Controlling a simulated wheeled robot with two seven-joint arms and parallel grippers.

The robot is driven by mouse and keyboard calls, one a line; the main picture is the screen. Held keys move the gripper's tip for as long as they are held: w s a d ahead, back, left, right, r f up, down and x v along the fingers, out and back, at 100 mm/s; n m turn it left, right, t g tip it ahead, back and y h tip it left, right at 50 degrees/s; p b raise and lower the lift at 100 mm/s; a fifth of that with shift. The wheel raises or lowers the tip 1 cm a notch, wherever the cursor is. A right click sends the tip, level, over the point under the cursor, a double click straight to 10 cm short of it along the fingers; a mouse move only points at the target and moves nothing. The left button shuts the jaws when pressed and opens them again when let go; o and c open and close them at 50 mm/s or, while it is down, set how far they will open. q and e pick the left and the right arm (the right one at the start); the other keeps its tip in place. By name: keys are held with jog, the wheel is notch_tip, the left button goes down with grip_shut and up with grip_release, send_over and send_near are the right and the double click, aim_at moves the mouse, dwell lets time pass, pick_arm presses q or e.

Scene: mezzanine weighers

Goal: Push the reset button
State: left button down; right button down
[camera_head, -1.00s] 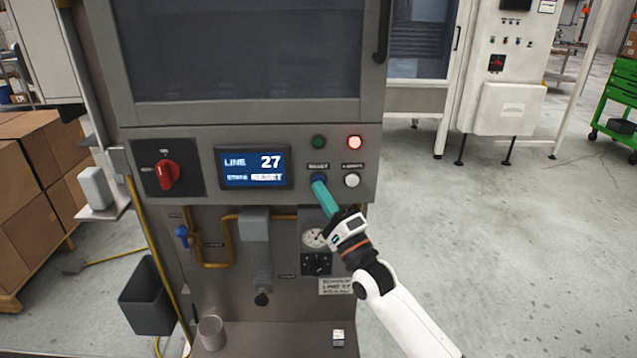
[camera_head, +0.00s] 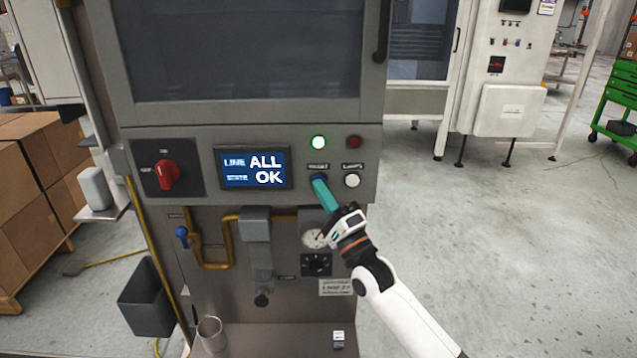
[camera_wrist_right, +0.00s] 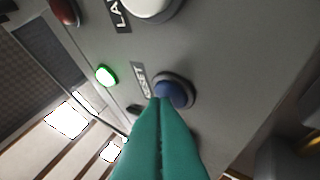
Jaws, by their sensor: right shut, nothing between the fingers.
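The blue reset button (camera_wrist_right: 174,92) sits in a dark ring on the grey panel. In the head view only a sliver of the button (camera_head: 319,178) shows above the gripper tip. My right gripper (camera_head: 322,190) has teal fingers closed together with nothing between them. Its tips (camera_wrist_right: 160,102) are at the button's edge in the wrist view; I cannot tell if they touch it. The display (camera_head: 253,168) reads "LINE ALL OK". The green lamp (camera_head: 319,142) is lit and the red lamp (camera_head: 354,142) is dark. My left gripper is not in view.
A white button (camera_head: 352,181) is just right of the reset button. A red rotary switch (camera_head: 166,174) is left of the display. A gauge (camera_head: 314,238) and black knob (camera_head: 316,263) lie below. A metal cup (camera_head: 210,333) stands on the lower shelf.

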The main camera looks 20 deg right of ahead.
jog(key=shift+s, duration=0.1)
dwell(0.3)
jog(key=shift+s+a+p, duration=0.2)
jog(key=shift+s+p, duration=0.35)
jog(key=shift+s, duration=0.15)
jog(key=s+p, duration=0.1)
jog(key=s, duration=0.1)
jog(key=s+a+p, duration=0.1)
jog(key=s, duration=0.1)
jog(key=shift+s+a+p, duration=0.2)
jog(key=shift+s+p, duration=0.15)
jog(key=shift+s, duration=0.05)
